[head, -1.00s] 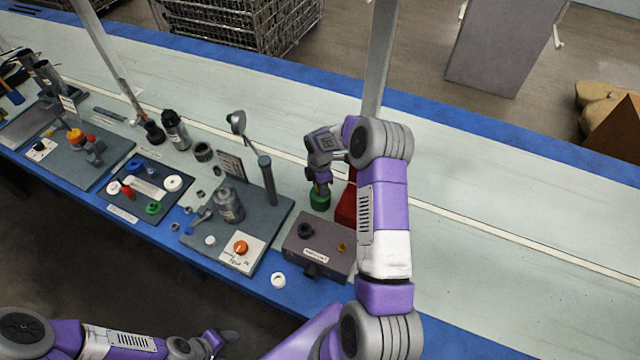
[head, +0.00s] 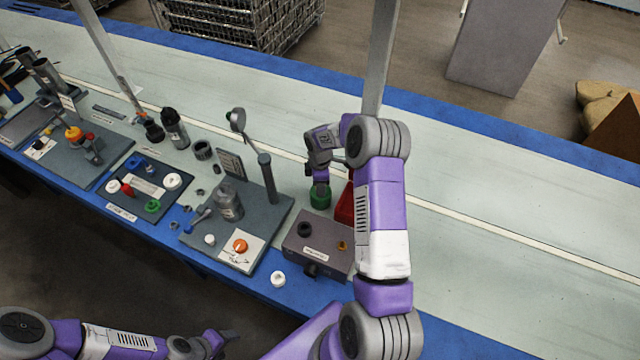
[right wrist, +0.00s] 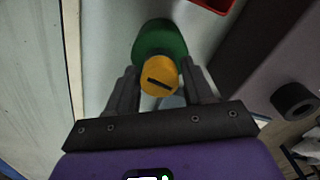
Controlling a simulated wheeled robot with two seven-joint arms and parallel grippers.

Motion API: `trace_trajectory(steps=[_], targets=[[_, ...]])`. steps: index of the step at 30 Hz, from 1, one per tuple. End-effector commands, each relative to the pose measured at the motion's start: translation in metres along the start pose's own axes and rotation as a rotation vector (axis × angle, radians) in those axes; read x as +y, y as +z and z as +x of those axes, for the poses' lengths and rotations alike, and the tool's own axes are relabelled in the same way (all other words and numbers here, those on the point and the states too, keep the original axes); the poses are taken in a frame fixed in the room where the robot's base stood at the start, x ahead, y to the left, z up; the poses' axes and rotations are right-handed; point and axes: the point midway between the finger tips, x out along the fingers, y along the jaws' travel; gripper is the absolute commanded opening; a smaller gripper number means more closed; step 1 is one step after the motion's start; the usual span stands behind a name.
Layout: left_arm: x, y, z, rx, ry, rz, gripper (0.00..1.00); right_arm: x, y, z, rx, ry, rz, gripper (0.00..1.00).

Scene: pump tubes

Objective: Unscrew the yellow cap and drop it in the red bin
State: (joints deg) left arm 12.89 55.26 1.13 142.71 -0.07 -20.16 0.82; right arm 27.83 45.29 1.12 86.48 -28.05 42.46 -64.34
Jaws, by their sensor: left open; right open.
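The yellow cap (right wrist: 160,75) has a dark slot across its face and sits on a green round body (right wrist: 160,40) in the right wrist view. My right gripper (right wrist: 162,82) is open, with one finger on each side of the cap; I cannot tell whether they touch it. In the head view my right gripper (head: 320,185) is over the green body (head: 320,198) and hides the cap. The red bin (head: 345,207) is just right of it, partly behind my right arm; its edge shows in the right wrist view (right wrist: 215,4). My left gripper (head: 226,338) is open and empty, low at the left.
A grey box (head: 318,245) with a black knob stands in front of the green body. A white ring (head: 278,279) lies on the blue table edge. A grey board (head: 240,222) with a metal canister and a post is to the left. The belt behind is clear.

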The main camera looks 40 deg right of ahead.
Motion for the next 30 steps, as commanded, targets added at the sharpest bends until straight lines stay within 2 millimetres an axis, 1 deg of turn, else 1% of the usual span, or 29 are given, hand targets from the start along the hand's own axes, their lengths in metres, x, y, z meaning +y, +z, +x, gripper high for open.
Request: trace_trajectory(steps=[4,9,14,21,25,30], targets=[[-0.001,0.000,0.002,0.000,0.000,0.000,0.58,0.000,0.000,0.000,-0.001,0.001,0.094,0.51],[-0.002,0.000,0.006,0.000,0.000,0.000,0.58,0.001,0.000,0.000,0.000,0.001,0.290,0.51],[-0.003,0.000,0.007,0.000,0.000,0.000,0.58,0.001,0.000,0.000,0.001,0.001,0.387,0.51],[-0.004,0.000,0.010,0.000,0.000,0.000,0.58,0.002,0.001,0.000,0.002,0.002,0.640,0.51],[-0.004,-0.001,0.010,0.000,0.000,0.000,0.58,0.002,0.001,0.000,0.001,0.002,0.715,0.51],[-0.004,-0.001,0.011,0.000,0.000,0.000,0.58,0.002,0.001,0.000,0.002,0.002,0.912,0.51]])
